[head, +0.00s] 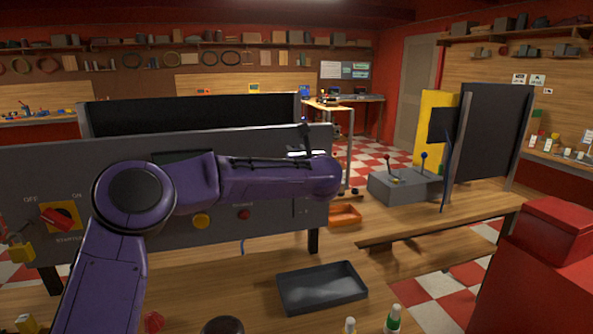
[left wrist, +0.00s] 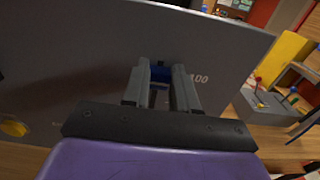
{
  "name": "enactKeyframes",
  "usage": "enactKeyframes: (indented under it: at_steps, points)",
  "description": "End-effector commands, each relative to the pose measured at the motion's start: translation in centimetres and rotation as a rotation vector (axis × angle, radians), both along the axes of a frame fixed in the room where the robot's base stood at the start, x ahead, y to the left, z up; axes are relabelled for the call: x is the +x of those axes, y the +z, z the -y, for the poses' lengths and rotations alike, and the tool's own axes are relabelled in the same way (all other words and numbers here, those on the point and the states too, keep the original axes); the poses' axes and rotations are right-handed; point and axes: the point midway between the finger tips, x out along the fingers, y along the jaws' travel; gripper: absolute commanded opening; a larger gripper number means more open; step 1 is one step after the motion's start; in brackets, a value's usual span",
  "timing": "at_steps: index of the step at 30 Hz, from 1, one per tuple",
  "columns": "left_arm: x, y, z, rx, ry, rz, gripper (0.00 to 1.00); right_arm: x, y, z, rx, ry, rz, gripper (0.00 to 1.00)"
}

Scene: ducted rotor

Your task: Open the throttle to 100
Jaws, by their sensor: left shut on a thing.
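The grey control panel (head: 60,165) stands across the left and middle of the head view. My left arm reaches across its front, and its gripper (head: 302,153) is at the panel's right end, mostly hidden by the arm. In the left wrist view the gripper (left wrist: 160,85) is shut on a blue throttle handle (left wrist: 160,73), of which only a small part shows between the fingers. A "100" mark (left wrist: 199,78) is on the panel just right of the fingers. The rest of the throttle is hidden. My right gripper is not in view.
A dark empty tray (head: 322,290) lies on the bench in front. A grey lever box (head: 405,187) stands right.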

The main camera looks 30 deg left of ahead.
Motion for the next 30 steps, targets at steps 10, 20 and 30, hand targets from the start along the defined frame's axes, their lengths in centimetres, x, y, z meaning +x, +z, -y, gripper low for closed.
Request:
enactKeyframes:
  at_steps: [10, 20, 30]
  points:
    - [0.0, 0.5, 0.0, 0.002, 0.000, 0.003, 0.37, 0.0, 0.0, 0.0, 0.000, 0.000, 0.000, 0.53]
    - [0.0, 0.3, 0.1, 0.001, 0.000, 0.001, 0.53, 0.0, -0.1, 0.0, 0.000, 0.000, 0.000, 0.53]
    - [-4.2, -0.2, 5.0, 0.003, -0.003, 0.004, 0.53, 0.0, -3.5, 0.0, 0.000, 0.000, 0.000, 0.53]
